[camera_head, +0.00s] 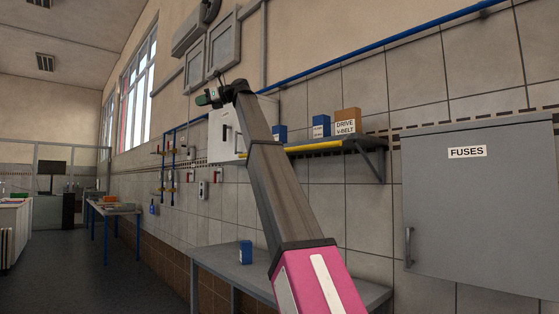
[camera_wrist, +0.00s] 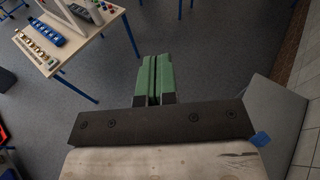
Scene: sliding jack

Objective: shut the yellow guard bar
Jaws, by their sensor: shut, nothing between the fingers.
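The yellow guard bar (camera_head: 318,147) runs along the front edge of a wall shelf (camera_head: 362,168) in the head view. Part of its left end is behind my arm, and I cannot tell from here whether it is latched. The bar does not show in the wrist view.
Blue boxes (camera_head: 321,126) and a brown "DRIVE V-BELT" box (camera_head: 347,122) stand on the shelf. A grey fuse cabinet (camera_head: 480,200) is at right. A grey bench (camera_head: 225,266) with a blue box (camera_head: 245,252) stands below. The wrist view shows open floor (camera_wrist: 205,50) and a work table (camera_wrist: 75,60).

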